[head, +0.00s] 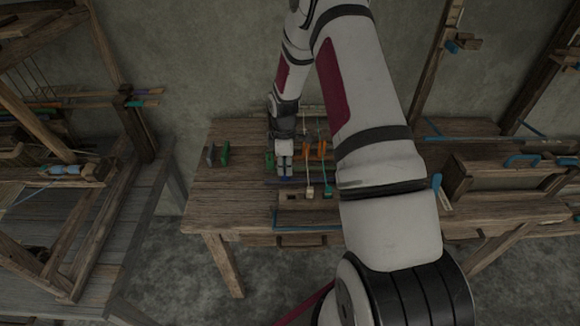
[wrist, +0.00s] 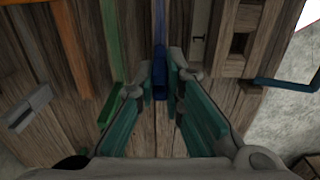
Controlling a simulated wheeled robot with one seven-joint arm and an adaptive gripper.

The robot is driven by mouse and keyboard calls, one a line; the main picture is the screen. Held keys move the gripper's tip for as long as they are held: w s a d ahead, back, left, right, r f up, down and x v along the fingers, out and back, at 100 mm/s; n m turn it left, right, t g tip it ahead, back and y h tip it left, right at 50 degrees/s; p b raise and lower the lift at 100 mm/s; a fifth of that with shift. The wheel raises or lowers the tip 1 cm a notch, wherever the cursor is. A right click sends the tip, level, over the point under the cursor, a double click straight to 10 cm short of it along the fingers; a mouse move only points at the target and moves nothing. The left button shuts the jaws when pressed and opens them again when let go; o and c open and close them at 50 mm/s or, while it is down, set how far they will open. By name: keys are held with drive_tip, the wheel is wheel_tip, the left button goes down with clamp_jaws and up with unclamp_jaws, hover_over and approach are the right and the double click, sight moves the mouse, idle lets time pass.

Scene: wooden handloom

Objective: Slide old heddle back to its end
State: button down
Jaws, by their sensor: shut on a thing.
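My gripper (head: 285,172) reaches down over the wooden bench. In the wrist view its teal fingers (wrist: 160,85) stand on either side of a narrow dark blue bar (wrist: 160,72) and are shut on it. In the head view a dark blue bar (head: 280,183) lies just below the fingertips. No label shows which piece is the old heddle; the blue bar held may be it. A green strip (wrist: 112,45) runs left of the bar in the wrist view. The fingers hide part of the bar.
A wooden loom frame (head: 60,180) stands left. Bare bench top lies left of my gripper.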

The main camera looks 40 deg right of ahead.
drive_tip(key=w+a, duration=0.1)
drive_tip(key=w+a+b, duration=0.1)
drive_tip(key=a, duration=0.1)
drive_tip(key=w+a, duration=0.1)
drive_tip(key=shift+a, duration=0.3)
drive_tip(key=shift+w, duration=0.1)
drive_tip(key=c, duration=1.7)
unclamp_jaws()
wheel_tip(320, 180, up, 12)
